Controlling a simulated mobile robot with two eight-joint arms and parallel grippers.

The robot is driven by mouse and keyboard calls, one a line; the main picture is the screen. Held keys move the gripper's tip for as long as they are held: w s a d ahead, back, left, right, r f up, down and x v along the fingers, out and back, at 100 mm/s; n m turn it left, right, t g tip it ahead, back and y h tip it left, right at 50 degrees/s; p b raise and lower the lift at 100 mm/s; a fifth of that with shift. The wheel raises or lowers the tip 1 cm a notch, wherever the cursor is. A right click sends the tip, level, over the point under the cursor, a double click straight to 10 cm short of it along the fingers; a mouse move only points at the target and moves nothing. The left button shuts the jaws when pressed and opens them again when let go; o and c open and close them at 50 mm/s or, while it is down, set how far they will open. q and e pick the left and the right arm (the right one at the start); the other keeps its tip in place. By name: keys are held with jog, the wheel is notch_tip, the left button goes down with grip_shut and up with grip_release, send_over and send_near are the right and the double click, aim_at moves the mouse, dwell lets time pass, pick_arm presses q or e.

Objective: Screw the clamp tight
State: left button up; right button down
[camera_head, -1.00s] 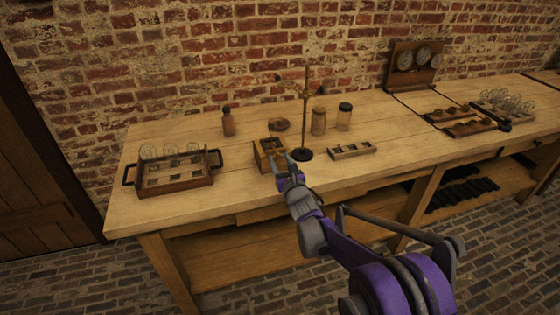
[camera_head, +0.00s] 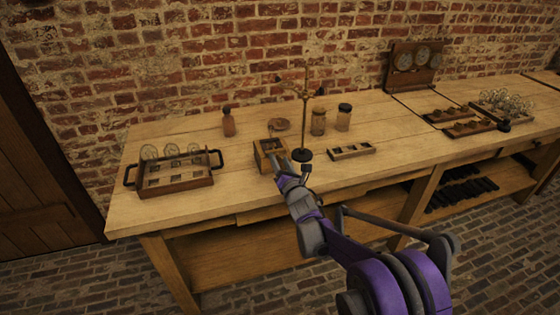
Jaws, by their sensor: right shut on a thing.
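My right gripper (camera_head: 280,162) is at the front right side of a small open wooden box (camera_head: 262,161) on the bench. Its fingers are shut on a small part there, which I take to be the clamp. The fingers and wrist hide that part, so its shape and how tight it sits cannot be told. The inside of the box is partly visible and looks dark. My left gripper is not in view.
A stand (camera_head: 306,110) with a dark round base is close to the gripper's right. Two jars (camera_head: 344,118), a brown bottle (camera_head: 228,123) and a small slotted tray (camera_head: 352,152) are nearby. A handled tray (camera_head: 178,186) is at left. The bench's front is clear.

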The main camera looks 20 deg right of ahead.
jog(key=m, duration=0.5)
jog(key=shift+m, duration=0.3)
jog(key=m, duration=0.6)
jog(key=m+b, duration=0.1)
jog(key=m, duration=0.5)
jog(key=shift+f+m, duration=0.1)
jog(key=shift+m, duration=0.3)
jog(key=m+b, duration=0.1)
jog(key=m, duration=1)
jog(key=shift+m+b, duration=0.4)
jog(key=m+b, duration=0.1)
jog(key=m, duration=1.1)
jog(key=shift+m+b, duration=0.3)
jog(key=shift+b, duration=0.05)
jog(key=m, duration=0.5)
jog(key=shift+m+b, duration=0.3)
